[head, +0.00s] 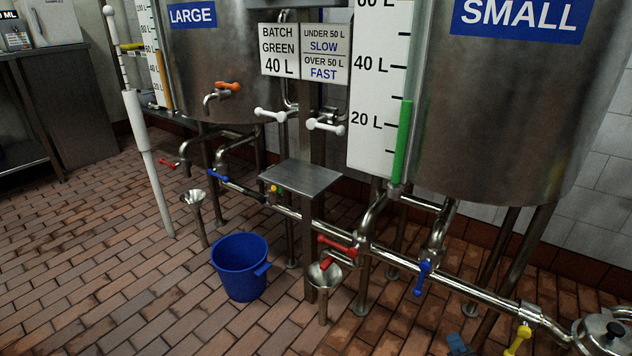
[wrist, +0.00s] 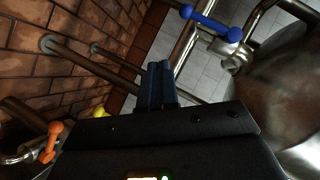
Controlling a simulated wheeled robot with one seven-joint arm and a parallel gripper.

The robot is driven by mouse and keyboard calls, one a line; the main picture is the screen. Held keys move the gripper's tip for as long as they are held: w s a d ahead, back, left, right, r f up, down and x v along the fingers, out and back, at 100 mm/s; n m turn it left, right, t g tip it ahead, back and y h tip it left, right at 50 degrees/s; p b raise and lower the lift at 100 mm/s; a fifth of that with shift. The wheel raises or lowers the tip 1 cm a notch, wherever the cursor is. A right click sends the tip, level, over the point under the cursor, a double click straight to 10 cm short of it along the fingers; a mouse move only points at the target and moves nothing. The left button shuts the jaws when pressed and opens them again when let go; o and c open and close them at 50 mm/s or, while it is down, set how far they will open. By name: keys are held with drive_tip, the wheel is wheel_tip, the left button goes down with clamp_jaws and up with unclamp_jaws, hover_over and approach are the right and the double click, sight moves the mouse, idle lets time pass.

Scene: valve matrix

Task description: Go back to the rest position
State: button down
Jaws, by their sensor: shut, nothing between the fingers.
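My gripper (wrist: 160,75) is shut and empty in the wrist view, its two dark fingers side by side. A blue valve handle (wrist: 210,22) on a steel pipe lies beyond the fingertips, up and to the right, apart from them. An orange handle (wrist: 48,142) shows at the lower left of that view, and a yellow one (wrist: 99,112) is partly hidden behind my gripper's body. In the head view, a small dark blue piece (head: 458,343) shows at the bottom edge; I cannot tell what it is.
The LARGE tank (head: 205,70) and SMALL tank (head: 510,110) stand at the back. A blue bucket (head: 240,268) stands on the brick floor beside a steel funnel (head: 325,275). Pipes with red (head: 337,245) and blue (head: 422,278) handles run below the tanks. Floor at left is clear.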

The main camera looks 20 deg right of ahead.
drive_tip(key=s+a+r+n+y, duration=0.1)
drive_tip(key=s+a+r+n, duration=0.2)
drive_tip(key=s+a, duration=0.3)
drive_tip(key=s+a+r+n+t+y, duration=0.1)
drive_tip(key=s+a+r+n, duration=0.25)
drive_tip(key=s, duration=0.55)
drive_tip(key=s+a+r+n+y, duration=0.1)
drive_tip(key=s+a+r+n, duration=0.15)
drive_tip(key=s+a, duration=0.4)
drive_tip(key=s+a+r+n+y, duration=0.3)
drive_tip(key=s+r+n, duration=0.4)
drive_tip(key=s+r, duration=0.5)
wheel_tip(320, 180, up, 29)
drive_tip(key=w+p, duration=0.1)
drive_tip(key=p, duration=2.6)
drive_tip(key=shift+w+a+t, duration=0.15)
drive_tip(key=shift+w+t, duration=0.25)
